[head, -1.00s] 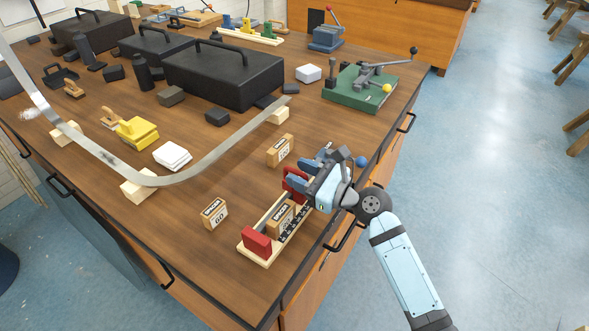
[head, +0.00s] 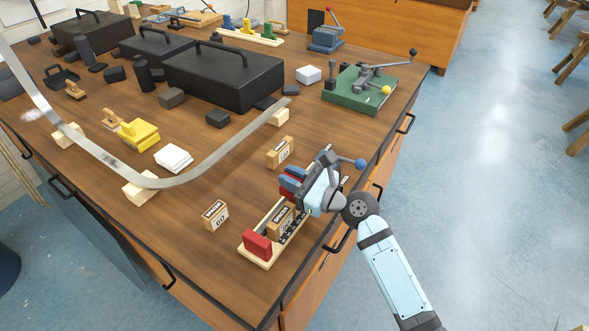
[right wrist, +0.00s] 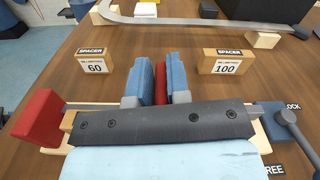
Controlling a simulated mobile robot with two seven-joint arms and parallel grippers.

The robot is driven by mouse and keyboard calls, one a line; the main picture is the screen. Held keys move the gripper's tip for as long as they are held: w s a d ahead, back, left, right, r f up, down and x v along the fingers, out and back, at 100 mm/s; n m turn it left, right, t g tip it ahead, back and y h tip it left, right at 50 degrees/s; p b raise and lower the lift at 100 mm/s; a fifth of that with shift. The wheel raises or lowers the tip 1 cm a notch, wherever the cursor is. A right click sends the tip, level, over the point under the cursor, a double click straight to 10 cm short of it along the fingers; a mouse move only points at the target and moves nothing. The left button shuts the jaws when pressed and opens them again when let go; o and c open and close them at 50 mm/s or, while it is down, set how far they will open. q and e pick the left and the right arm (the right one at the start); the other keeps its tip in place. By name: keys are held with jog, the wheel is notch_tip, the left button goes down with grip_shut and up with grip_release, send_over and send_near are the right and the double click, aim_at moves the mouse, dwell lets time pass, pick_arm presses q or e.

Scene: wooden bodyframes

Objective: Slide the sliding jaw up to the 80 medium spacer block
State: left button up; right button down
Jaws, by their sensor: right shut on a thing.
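The wooden vise base (head: 262,262) lies near the table's front right edge, with a red fixed jaw (head: 257,245) at its near end. A spacer block (head: 281,222) stands in the vise between the two jaws; its number is too small to read. My right gripper (head: 292,183) is shut on the red sliding jaw (right wrist: 161,85), its blue fingers on both sides of it. The sliding jaw is beyond the spacer; I cannot tell whether they touch. In the right wrist view my gripper body hides most of the vise. My left gripper is not in view.
The 60 spacer (right wrist: 93,62) and 100 spacer (right wrist: 224,62) stand on the table beside the vise. A lever with a blue knob (head: 360,163) is at the vise's far end. A bent metal strip (head: 215,165) on wooden blocks lies left.

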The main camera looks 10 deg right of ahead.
aim_at(281, 191)
jog(key=s+a+p, duration=0.2)
jog(key=shift+s+a+r, duration=0.1)
jog(key=shift+s+a, duration=0.4)
jog(key=c, duration=1.3)
grip_release()
jog(key=shift+o, duration=0.7)
jog(key=b+v, duration=0.1)
jog(key=v, duration=1.2)
jog(key=shift+s+d, duration=0.25)
jog(key=shift+s, duration=0.05)
